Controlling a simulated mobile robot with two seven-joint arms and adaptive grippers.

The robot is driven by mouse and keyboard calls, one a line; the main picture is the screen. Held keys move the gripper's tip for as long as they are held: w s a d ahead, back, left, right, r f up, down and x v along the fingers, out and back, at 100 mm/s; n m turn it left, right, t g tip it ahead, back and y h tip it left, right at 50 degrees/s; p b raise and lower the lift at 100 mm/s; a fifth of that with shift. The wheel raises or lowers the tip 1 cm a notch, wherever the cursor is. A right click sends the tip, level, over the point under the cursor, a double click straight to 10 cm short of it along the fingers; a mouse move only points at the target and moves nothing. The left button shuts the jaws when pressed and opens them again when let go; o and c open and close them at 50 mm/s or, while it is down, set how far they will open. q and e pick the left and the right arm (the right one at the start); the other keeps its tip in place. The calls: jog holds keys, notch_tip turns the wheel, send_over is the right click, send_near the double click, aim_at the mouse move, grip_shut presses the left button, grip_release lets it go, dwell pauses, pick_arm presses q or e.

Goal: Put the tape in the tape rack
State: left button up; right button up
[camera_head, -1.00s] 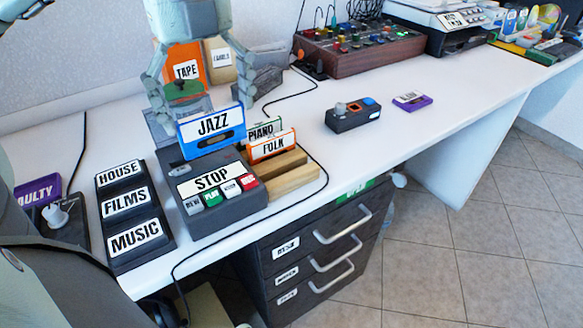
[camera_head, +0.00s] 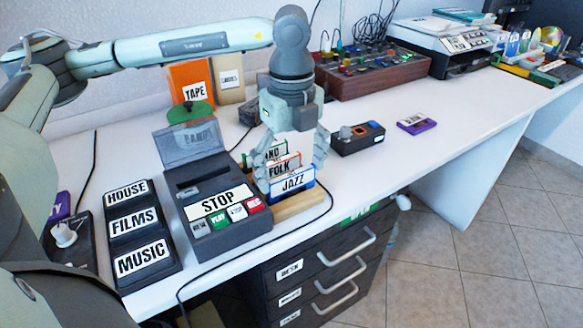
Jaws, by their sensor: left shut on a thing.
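The blue JAZZ tape (camera_head: 294,183) stands upright at the front of the wooden tape rack (camera_head: 310,203), in front of the orange FOLK tape (camera_head: 279,168). The PIANO tape (camera_head: 270,153) is behind FOLK and partly hidden. My left gripper (camera_head: 291,172) comes down from above, with its fingers on both sides of the JAZZ tape, shut on it. I cannot tell whether the tape is fully seated in its slot. My right gripper is not in view.
The tape player (camera_head: 212,208), its lid raised, stands left of the rack. The HOUSE, FILMS and MUSIC buttons (camera_head: 138,228) are further left. A small dark device (camera_head: 357,139) and a purple tape (camera_head: 418,123) lie right. Drawers (camera_head: 325,268) are below.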

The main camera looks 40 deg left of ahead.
aim_at(292, 174)
pick_arm(q)
jog(key=shift+f, duration=0.2)
jog(key=o, duration=1)
jog(key=shift+c, duration=0.2)
notch_tip(292, 174, up, 12)
jog(key=shift+r, duration=0.15)
